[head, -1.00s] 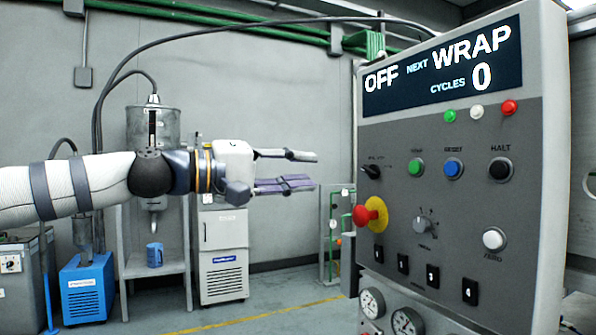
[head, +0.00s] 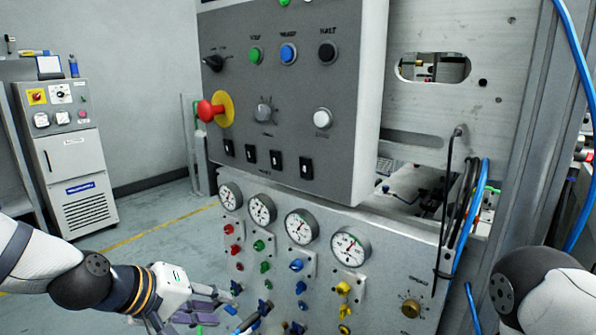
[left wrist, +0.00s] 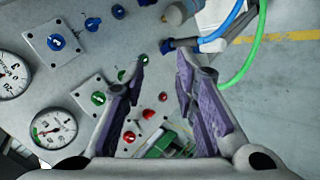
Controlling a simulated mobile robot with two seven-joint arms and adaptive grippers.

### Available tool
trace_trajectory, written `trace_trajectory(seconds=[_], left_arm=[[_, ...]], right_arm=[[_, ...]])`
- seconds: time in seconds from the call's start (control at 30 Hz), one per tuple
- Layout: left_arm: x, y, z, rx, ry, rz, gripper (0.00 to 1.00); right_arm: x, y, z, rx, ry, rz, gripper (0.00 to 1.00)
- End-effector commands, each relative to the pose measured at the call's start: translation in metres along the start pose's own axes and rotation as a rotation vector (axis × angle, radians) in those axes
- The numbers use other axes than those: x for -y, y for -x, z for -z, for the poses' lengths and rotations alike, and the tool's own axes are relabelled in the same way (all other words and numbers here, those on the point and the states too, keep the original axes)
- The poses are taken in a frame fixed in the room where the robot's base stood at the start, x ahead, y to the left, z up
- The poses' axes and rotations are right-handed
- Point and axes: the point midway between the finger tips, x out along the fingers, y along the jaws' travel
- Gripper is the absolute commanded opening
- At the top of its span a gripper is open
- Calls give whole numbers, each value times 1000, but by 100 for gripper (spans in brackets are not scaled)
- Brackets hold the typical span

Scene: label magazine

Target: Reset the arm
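My left gripper (head: 212,308) is low in the head view, in front of the lower left of the valve panel (head: 390,265). In the left wrist view its two purple-padded fingers (left wrist: 161,62) stand apart with nothing between them. Beyond them are red knobs (left wrist: 148,114) and green knobs (left wrist: 98,98); I cannot tell whether a finger touches any. My right arm shows at the right edge of the head view, but its gripper is out of view. Above the valve panel is the grey control box (head: 350,120), with a blue button (head: 288,53) and a red mushroom button (head: 207,110).
Several gauges (head: 300,226) line the valve panel above coloured knobs. Blue hoses (head: 560,200) hang at the right. In the wrist view, a blue and a green hose (left wrist: 246,55) run near the right finger. A white cabinet (head: 75,160) stands at the left, with open floor before the wall.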

Motion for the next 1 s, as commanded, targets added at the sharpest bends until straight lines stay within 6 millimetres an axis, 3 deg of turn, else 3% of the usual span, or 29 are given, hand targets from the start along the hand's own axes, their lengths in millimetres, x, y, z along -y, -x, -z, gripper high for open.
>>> trace_trajectory(seconds=[0.03,0.17,0.3,0.43,0.5,0.6,1.0], left_arm=[[34,-17,-38,59,-17,83,27],[123,-31,-131,196,-76,286,27],[211,-5,-232,365,-175,490,27],[266,41,-298,506,-276,628,27],[283,62,-319,558,-320,671,27],[295,79,-333,599,-358,703,27],[297,82,-335,606,-366,708,27]], right_arm=[[0,0,0,-1,0,0,0],[0,0,0,-1,0,0,0],[0,0,0,-1,0,0,0],[0,0,0,-1,0,0,0],[0,0,0,-1,0,0,0],[0,0,0,-1,0,0,0],[0,0,0,-1,0,0,0]])
